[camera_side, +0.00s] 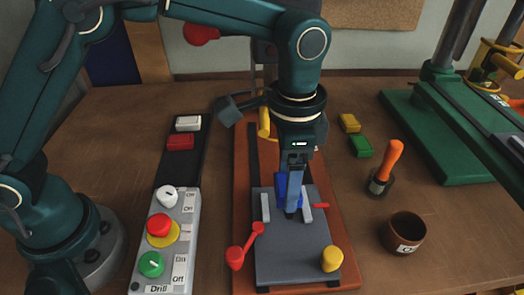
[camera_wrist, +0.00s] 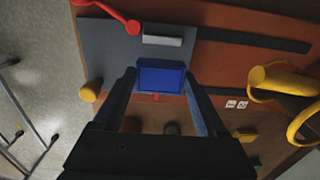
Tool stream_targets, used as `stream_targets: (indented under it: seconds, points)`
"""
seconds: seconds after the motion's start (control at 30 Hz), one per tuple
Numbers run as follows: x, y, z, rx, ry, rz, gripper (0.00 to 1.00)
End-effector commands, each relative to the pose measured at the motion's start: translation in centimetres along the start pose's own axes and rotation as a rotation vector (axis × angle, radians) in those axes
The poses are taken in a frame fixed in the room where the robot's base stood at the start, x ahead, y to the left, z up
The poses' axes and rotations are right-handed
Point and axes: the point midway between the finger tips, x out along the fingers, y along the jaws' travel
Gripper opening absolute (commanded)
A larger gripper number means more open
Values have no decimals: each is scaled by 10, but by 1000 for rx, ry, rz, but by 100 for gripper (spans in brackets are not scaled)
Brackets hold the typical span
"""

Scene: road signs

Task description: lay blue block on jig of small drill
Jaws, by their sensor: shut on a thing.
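The blue block (camera_side: 281,190) is between the fingers of my gripper (camera_side: 291,207), which is shut on it. In the side view the fingers partly hide the block. It also shows in the wrist view (camera_wrist: 161,78), between both fingertips. The small drill's jig is a grey plate (camera_side: 290,255) with two pale bars, a left one (camera_side: 265,207) and a right one (camera_side: 307,212). The block is at or just above the plate, between the bars in the side view; I cannot tell whether it touches. One pale bar (camera_wrist: 162,41) shows beyond the block in the wrist view.
A red lever (camera_side: 236,258) and a yellow knob (camera_side: 332,259) stand at the plate's front. A control box (camera_side: 168,245) and a dark tray (camera_side: 185,160) are left. Yellow (camera_side: 349,123) and green (camera_side: 361,146) blocks, an orange-handled tool (camera_side: 386,165) and a brown cup (camera_side: 403,233) are right.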

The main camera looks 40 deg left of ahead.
Motion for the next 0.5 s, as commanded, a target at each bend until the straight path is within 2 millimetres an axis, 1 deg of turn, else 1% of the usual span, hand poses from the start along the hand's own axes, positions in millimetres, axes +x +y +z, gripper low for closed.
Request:
stream_targets:
  seconds: [0.23, 0.33, 0.5]
  points:
    - [32, 0, 1, -1, -3, 1, 11]
    - [38, 0, 0, -1, 0, 0, 11]
    - [38, 0, 0, -2, 1, -1, 11]
